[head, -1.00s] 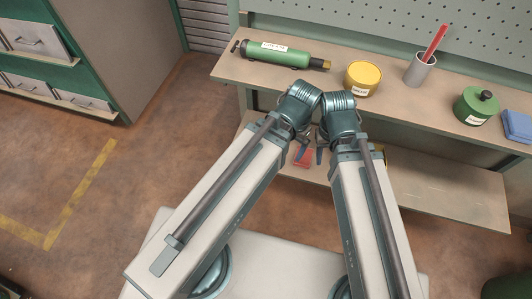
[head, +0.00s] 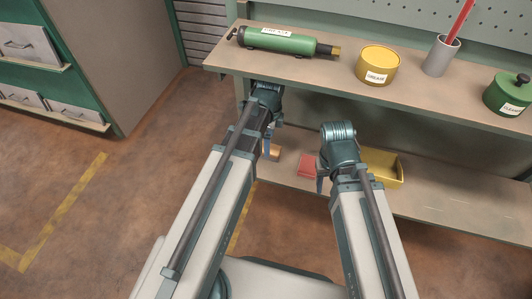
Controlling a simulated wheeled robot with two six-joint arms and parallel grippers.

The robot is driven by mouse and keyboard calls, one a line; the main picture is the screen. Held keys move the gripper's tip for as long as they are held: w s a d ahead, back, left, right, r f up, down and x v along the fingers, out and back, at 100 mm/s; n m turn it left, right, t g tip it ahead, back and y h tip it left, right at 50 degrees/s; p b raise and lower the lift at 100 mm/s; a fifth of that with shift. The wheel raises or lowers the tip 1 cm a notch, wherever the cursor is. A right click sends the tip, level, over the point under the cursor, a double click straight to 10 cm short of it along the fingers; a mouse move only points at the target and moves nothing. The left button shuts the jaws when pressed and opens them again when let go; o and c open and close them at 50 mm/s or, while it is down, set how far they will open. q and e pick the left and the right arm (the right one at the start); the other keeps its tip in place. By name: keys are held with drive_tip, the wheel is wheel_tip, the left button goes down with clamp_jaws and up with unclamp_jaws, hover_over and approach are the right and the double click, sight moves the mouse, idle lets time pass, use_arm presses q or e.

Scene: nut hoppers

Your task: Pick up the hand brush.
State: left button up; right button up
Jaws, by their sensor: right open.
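No hand brush shows clearly. A small tan, wood-coloured piece (head: 275,153) on the lower shelf, just right of my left gripper, may be part of it, but most of it is hidden. My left gripper (head: 266,146) points down at the left end of the lower shelf, below the upper shelf's edge. Its jaws are too hidden to judge. My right gripper (head: 322,181) points down in front of the lower shelf, beside a red flat item (head: 307,166). It is open and I see nothing in it.
The upper shelf (head: 310,72) holds a green cylinder tool (head: 280,41), a yellow grease tin (head: 377,65), a grey cup (head: 440,56) with a red stick, and a green can (head: 508,93). A yellow tray (head: 388,168) sits on the lower shelf (head: 440,205).

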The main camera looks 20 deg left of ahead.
use_arm(q)
drive_tip(key=shift+w+a+f+m, duration=0.2)
drive_tip(key=shift+w+a+m, duration=0.5)
drive_tip(key=shift+a+m, duration=0.2)
drive_tip(key=shift+d+f+b, duration=0.1)
drive_tip(key=shift+f+b, duration=1.05)
drive_tip(key=shift+b, duration=0.1)
drive_tip(key=shift+f, duration=0.1)
drive_tip(key=f+b, duration=0.5)
drive_tip(key=shift+w+d, duration=0.2)
drive_tip(key=shift+w, duration=0.15)
clamp_jaws()
